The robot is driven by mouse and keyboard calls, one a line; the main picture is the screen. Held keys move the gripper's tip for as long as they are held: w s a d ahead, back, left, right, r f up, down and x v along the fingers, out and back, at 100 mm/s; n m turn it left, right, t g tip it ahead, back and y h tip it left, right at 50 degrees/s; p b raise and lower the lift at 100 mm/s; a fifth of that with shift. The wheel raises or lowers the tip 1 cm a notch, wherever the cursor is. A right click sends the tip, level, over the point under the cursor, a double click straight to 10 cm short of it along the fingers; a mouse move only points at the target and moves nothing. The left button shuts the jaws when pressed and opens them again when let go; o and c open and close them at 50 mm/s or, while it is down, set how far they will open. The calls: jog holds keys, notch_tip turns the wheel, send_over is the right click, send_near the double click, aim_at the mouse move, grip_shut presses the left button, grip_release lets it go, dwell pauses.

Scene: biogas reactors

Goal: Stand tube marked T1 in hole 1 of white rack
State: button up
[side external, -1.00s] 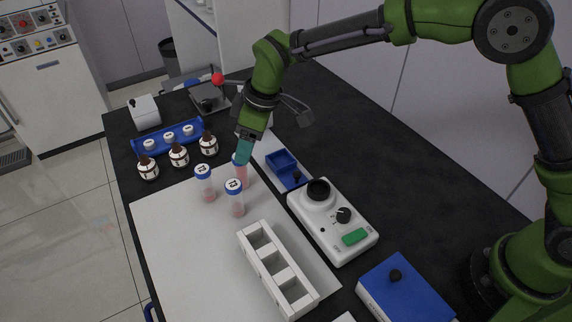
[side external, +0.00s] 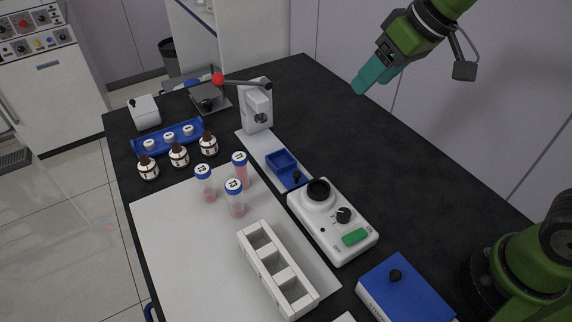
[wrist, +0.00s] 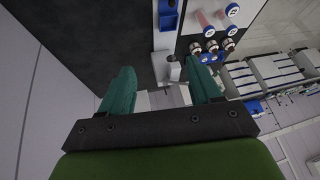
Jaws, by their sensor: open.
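Three clear tubes with blue caps and pinkish contents stand upright on a white mat (side external: 180,250). The rear right tube (side external: 240,172) has a cap that seems to read T1. The left tube (side external: 205,185) and the front tube (side external: 236,200) have labels too small to read surely. The white rack (side external: 262,272) stands in front of them, with three empty square holes. Hole numbers are not readable. My gripper (side external: 361,89) is open and empty, high above the table's back right, well away from the tubes. Its teal fingers also show in the wrist view (wrist: 160,68), with nothing between them.
Several brown bottles (side external: 179,156) and a blue tray (side external: 160,147) stand behind and left of the tubes. A white press with a red-knobbed lever (side external: 257,107), a white dial device (side external: 330,225) and a blue box (side external: 405,290) line the right. The black tabletop beyond is clear.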

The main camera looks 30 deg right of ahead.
jog(key=shift+o, duration=0.3)
jog(key=s+d+f+m+t, duration=0.2)
jog(key=s+d+m, duration=0.4)
jog(key=s, duration=0.5)
jog(key=shift+d+f+h, duration=0.3)
jog(key=shift+d+f, duration=0.1)
jog(key=shift+f, duration=0.15)
jog(key=shift+a, duration=0.15)
jog(key=n+g+y, duration=0.1)
jog(key=n+g, duration=0.3)
jog(key=n, duration=1)
send_near(240, 156)
jog(key=x, duration=1)
jog(key=shift+a+f, duration=0.1)
jog(key=shift+f, duration=0.2)
